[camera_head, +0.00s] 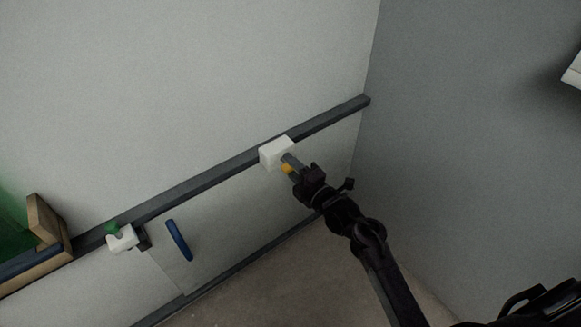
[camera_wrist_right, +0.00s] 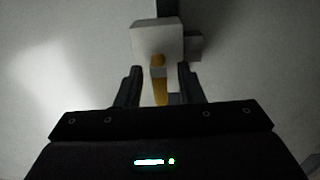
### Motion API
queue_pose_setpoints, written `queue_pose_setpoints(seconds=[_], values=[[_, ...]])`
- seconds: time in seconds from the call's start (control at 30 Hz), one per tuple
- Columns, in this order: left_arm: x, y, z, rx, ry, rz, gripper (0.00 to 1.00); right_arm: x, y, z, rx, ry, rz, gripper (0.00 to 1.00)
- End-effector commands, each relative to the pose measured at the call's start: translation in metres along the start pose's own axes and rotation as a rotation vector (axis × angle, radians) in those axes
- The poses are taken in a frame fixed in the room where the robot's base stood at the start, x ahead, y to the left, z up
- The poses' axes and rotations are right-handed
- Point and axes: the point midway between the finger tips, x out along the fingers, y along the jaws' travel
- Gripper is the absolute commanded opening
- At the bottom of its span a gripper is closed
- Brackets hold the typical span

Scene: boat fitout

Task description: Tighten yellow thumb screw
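The yellow thumb screw (camera_head: 287,169) sticks out below a white block (camera_head: 276,152) on the dark wall rail. In the right wrist view the yellow thumb screw (camera_wrist_right: 160,90) hangs in front of the white block (camera_wrist_right: 157,40), with a small grey piece across it. My right gripper (camera_head: 297,172) is at the screw. In the wrist view the right gripper's fingers (camera_wrist_right: 160,88) stand on either side of the screw with a gap on both sides, so it is open. My left gripper is not in view.
A second white block (camera_head: 122,240) with a green knob (camera_head: 113,228) sits on the rail (camera_head: 205,181) at left. A blue handle (camera_head: 179,240) is on the panel below. A wooden-edged green box (camera_head: 45,222) is at far left. A grey wall (camera_head: 470,150) closes off the right.

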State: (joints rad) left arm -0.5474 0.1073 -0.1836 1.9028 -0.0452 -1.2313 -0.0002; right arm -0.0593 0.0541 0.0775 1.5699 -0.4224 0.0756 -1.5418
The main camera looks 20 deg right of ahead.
Motion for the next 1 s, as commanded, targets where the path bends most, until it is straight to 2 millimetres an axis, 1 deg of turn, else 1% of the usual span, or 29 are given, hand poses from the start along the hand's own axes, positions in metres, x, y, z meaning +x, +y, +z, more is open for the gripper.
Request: queue_pose_setpoints(seconds=[0.1, 0.3, 0.37, 0.57, 0.6, 0.9, 0.97, 1.0], values=[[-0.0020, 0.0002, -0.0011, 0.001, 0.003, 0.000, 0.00, 0.0043, 0.0000, -0.0004, 0.000, 0.000, 0.000, 0.35], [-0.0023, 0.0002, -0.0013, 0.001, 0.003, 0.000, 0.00, 0.0043, -0.0001, -0.0003, 0.000, 0.000, -0.001, 0.35], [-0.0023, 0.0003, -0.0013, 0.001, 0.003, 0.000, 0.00, 0.0042, -0.0002, -0.0003, 0.001, 0.000, -0.001, 0.28], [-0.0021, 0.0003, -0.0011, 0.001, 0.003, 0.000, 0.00, 0.0041, -0.0002, -0.0002, 0.001, 0.000, -0.001, 0.02], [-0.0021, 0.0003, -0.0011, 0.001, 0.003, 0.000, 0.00, 0.0041, -0.0003, -0.0002, 0.001, 0.000, -0.001, 0.00], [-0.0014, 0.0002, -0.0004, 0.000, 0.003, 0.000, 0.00, 0.0040, 0.0000, -0.0003, 0.022, 0.001, -0.002, 0.00], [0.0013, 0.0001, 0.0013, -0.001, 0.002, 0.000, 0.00, 0.0040, 0.0001, -0.0003, 0.039, 0.001, -0.003, 0.00], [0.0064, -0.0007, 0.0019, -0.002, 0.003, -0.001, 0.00, 0.0040, 0.0001, -0.0003, 0.055, 0.001, -0.003, 0.00]])
